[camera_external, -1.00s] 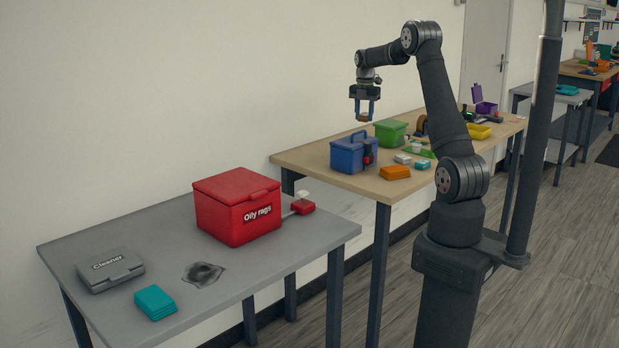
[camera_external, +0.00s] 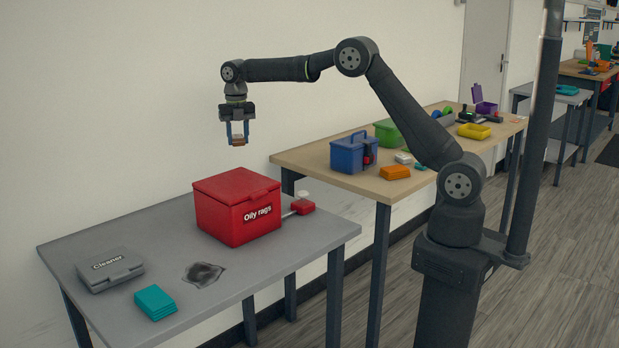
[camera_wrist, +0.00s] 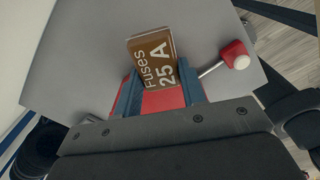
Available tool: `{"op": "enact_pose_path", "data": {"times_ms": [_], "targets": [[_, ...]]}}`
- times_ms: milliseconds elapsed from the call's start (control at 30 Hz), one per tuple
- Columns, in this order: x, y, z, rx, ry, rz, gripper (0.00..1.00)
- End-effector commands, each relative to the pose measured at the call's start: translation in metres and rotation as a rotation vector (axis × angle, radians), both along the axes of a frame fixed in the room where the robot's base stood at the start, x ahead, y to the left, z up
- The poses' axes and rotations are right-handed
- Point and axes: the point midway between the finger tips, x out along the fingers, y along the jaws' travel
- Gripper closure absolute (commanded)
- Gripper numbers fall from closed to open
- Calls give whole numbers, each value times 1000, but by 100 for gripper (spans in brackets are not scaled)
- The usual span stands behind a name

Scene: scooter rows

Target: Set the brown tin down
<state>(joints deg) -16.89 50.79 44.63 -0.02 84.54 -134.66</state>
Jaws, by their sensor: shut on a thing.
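The brown tin (camera_wrist: 153,62) is labelled "Fuses 25 A" and sits between the two blue fingers of my gripper (camera_wrist: 160,90) in the wrist view. In the external view my gripper (camera_external: 237,138) is shut on the tin (camera_external: 237,142), in the air above the red "Oily rags" box (camera_external: 232,205). The tin is clear of any surface. The red box also shows just behind the tin in the wrist view (camera_wrist: 163,100).
The grey table (camera_external: 200,320) also holds a grey "Cleaner" case (camera_external: 110,269), a teal stack of cloths (camera_external: 155,302), a dark stain or rag (camera_external: 203,274) and a red block with a white knob (camera_external: 302,206). A wooden table (camera_external: 345,183) with a blue toolbox (camera_external: 355,153) stands behind.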

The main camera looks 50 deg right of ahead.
Motion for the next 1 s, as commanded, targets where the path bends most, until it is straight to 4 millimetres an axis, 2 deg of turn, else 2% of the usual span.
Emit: {"op": "enact_pose_path", "data": {"times_ms": [33,200,400,500,633,800,933,1000], "targets": [[-7,32,0,0,0,45,85],[-36,121,-1,0,0,173,85],[-84,216,-2,0,0,316,85],[-106,252,-2,1,0,372,85],[-130,285,-2,1,0,427,85],[-153,313,-3,0,0,474,85],[-168,330,-2,1,0,505,85],[-166,326,-20,-3,4,498,85]]}}
